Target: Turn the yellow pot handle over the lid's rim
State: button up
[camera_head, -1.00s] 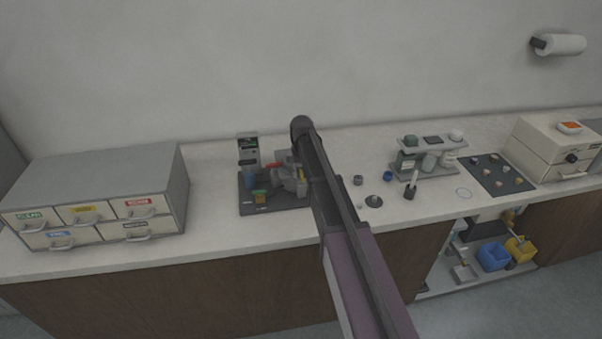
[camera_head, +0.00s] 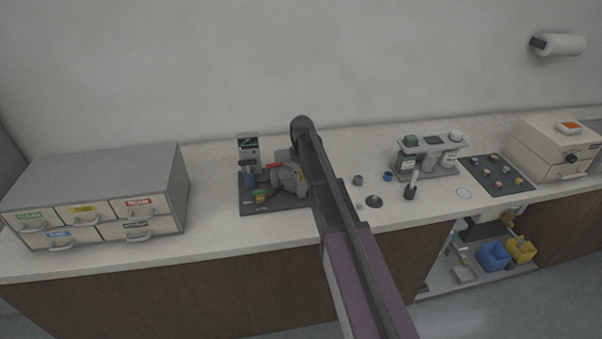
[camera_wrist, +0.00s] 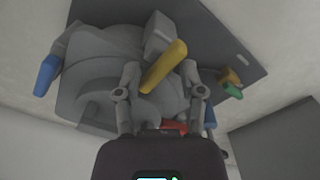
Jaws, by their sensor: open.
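The yellow pot handle (camera_wrist: 164,66) is a short bar in the wrist view. It lies slantwise in the picture between the two fingers of my gripper (camera_wrist: 163,78), which are apart. I cannot tell whether either finger touches it. The handle stands out from the grey lid and pot body (camera_wrist: 100,75) of the mounting press. A blue handle (camera_wrist: 46,75) juts out on the left of the body. In the head view the press (camera_head: 287,181) is small and partly behind my arm. Only a scrap of yellow shows there, and the lid's rim is not clear.
The press stands on a dark base plate (camera_head: 247,204). A green-and-yellow part (camera_wrist: 232,87) and a red part (camera_wrist: 172,126) are close to my gripper. A drawer cabinet (camera_head: 100,195) stands left; a bottle rack (camera_head: 428,152) stands right. Counter left of the base is clear.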

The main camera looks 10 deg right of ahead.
aim_at(301, 173)
jog(key=n, duration=1)
notch_tip(301, 173, up, 14)
jog(key=p, duration=1.4)
jog(key=s+f+m+b, duration=0.1)
jog(key=s+m, duration=0.9)
jog(key=s, duration=0.5)
jog(key=s+f+m+b, duration=0.6)
jog(key=s+f+b, duration=0.4)
notch_tip(301, 173, down, 15)
jog(key=s+m+b, duration=0.1)
jog(key=s+b, duration=0.1)
jog(key=b, duration=1.3)
jog(key=shift+s+m, duration=0.35)
jog(key=shift+m, duration=0.05)
jog(key=shift+f, duration=0.1)
